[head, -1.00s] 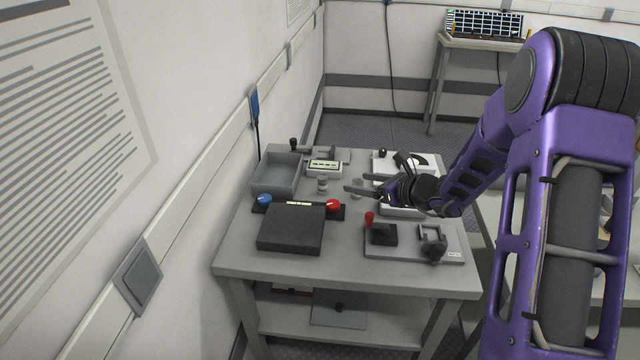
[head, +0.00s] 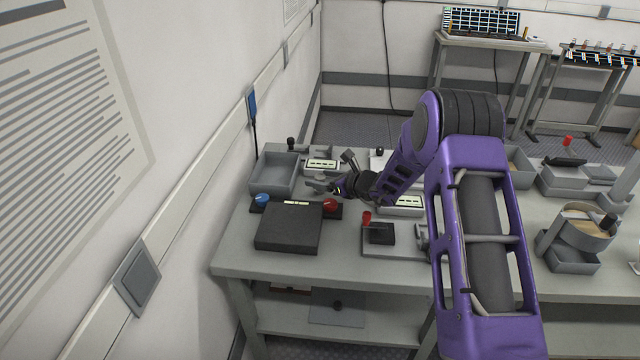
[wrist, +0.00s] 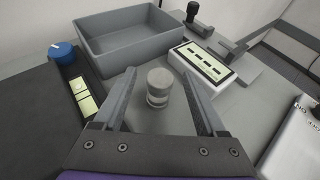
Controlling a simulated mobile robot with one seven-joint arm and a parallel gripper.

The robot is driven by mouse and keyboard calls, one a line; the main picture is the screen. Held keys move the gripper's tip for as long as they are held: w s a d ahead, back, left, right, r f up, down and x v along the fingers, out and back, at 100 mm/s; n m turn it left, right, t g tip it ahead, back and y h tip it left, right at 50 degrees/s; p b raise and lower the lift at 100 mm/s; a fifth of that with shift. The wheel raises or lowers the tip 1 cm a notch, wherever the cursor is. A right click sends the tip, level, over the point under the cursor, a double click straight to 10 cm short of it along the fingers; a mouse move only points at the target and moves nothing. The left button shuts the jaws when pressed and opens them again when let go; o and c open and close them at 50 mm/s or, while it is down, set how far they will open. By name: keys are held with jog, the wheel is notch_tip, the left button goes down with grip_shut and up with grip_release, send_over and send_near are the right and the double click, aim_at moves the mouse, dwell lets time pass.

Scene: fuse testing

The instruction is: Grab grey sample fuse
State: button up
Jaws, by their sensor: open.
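The grey sample fuse (wrist: 158,86) is a small upright cylinder with a lighter band, standing on the table in the wrist view. My gripper (wrist: 160,92) is open, with one finger on each side of the fuse and a gap on both sides. In the head view my gripper (head: 322,186) is low over the table, beside the grey tray, and it hides the fuse there.
A grey open tray (wrist: 136,62) stands just beyond the fuse. A white labelled box (wrist: 201,68) is to its right. A red-handled device (head: 367,217) stands to the right.

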jog(key=shift+w+a+f, duration=0.15)
jog(key=shift+w+a, duration=0.15)
jog(key=shift+a, duration=0.1)
grip_shut()
